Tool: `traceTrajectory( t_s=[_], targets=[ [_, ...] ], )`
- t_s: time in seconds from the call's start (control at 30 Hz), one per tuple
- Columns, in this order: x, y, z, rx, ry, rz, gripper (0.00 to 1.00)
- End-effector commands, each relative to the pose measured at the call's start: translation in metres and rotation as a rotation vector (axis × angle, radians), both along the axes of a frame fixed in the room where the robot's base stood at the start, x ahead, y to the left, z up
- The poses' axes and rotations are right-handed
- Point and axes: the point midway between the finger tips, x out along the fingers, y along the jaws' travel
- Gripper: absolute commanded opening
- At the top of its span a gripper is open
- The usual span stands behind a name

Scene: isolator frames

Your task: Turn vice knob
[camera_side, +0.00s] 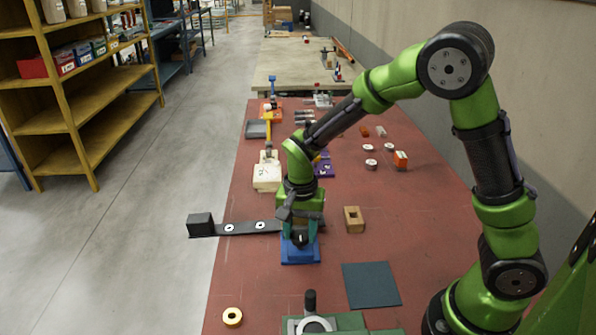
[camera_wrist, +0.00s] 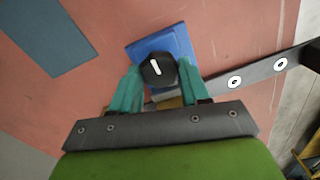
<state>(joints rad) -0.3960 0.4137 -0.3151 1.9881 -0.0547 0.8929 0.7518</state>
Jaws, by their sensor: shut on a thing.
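In the side view my gripper (camera_side: 300,238) points down over the blue base.
A dark bar with two white discs (camera_side: 243,229) lies left of the blue base, past the table edge. A wooden block with a hole (camera_side: 354,219) stands to the right. A dark mat (camera_side: 370,286), a yellow ring (camera_side: 232,316) and a green fixture (camera_side: 352,321) are nearer the camera.

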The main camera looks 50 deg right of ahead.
Motion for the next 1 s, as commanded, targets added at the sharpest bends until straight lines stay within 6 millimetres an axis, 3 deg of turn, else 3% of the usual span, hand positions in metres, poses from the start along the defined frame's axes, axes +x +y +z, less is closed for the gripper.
traceTrajectory(
  t_s=[0.1,0.13,0.3,0.67,0.77,1.0],
  targets=[
    [0.000,0.000,0.001,0.003,-0.001,-0.002,0.15],
    [0.000,0.000,0.001,0.002,-0.001,-0.001,0.49],
    [0.000,0.000,0.001,0.001,0.000,0.000,0.71],
    [0.001,0.000,0.007,0.001,-0.003,0.002,0.71],
    [0.001,0.000,0.021,0.002,-0.005,0.002,0.71],
    [0.001,0.000,0.077,0.003,-0.007,0.001,0.71]
  ],
)
